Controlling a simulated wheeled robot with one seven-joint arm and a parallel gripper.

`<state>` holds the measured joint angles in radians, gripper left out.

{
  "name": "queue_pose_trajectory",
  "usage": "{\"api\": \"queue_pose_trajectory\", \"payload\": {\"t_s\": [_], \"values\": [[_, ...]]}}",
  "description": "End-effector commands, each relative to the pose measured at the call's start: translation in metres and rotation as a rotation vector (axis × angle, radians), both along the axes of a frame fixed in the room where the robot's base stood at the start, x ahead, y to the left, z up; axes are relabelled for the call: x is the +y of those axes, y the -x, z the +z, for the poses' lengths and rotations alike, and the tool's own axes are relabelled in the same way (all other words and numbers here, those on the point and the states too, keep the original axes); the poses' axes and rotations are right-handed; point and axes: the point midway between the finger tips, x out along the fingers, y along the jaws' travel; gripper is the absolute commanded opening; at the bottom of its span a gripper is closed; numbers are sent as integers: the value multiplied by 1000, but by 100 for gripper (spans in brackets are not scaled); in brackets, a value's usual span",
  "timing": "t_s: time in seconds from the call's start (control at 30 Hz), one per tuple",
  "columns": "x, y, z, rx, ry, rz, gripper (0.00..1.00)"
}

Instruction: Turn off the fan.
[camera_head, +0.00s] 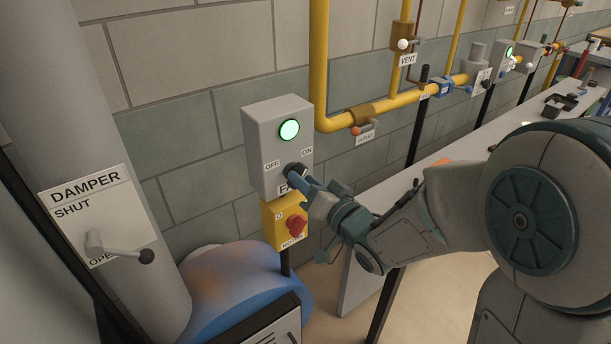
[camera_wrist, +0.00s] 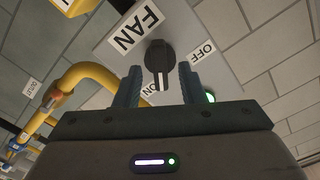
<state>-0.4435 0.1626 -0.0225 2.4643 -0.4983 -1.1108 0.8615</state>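The grey fan control box (camera_head: 263,125) is on the wall post, with a lit green lamp (camera_head: 289,129) and OFF and ON labels. Its black rotary knob (camera_wrist: 159,60) shows in the wrist view, its pointer end toward the ON label (camera_wrist: 150,89). The FAN label (camera_wrist: 138,27) is beside it. My gripper (camera_head: 294,178) is in front of the knob and partly covers it in the head view. In the wrist view my gripper (camera_wrist: 159,72) is open, one finger on each side of the knob, with gaps visible. Contact is not seen.
A yellow box with a red knob (camera_head: 295,224) sits just below my gripper. A damper plate with a lever (camera_head: 120,248) is at left, above a blue rounded housing (camera_head: 240,285). Yellow pipes (camera_head: 320,65) and a long bench (camera_head: 430,185) run along the wall at right.

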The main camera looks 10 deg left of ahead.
Motion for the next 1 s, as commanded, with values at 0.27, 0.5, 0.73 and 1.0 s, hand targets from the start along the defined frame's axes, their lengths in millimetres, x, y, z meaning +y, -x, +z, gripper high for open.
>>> {"api": "queue_pose_trajectory", "payload": {"t_s": [0.27, 0.5, 0.73, 1.0], "values": [[5, -4, 0, -1, -1, -1, 36], [5, -4, 0, -1, -1, -1, 0], [4, -4, 0, -4, 2, -1, 0], [4, -4, -3, -66, 53, 1, 0]]}}
